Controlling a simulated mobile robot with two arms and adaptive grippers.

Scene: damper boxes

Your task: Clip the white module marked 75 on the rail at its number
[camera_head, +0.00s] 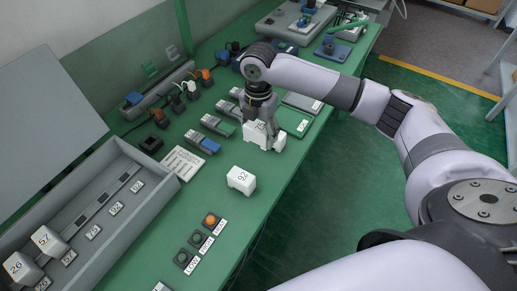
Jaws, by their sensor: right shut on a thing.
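My right gripper (262,121) is shut on a white module (268,141) over the green bench; its number is partly hidden by the fingers and I cannot read it surely. I cannot tell whether the module touches the bench. A grey open box (147,160) at the left holds the rail (103,197), with a row of number labels in front of it. A label that seems to read 75 (93,232) has an empty spot behind it. White modules marked 26 (20,271) and 57 (48,243) are at the rail's near end. My left gripper is not in view.
A white module marked 92 (241,180) stands on the bench between my right gripper and the box. A white card (183,163), a row of buttons (195,240) and several grey-and-coloured devices (202,142) lie nearby. The box's raised lid (45,110) leans at the far left.

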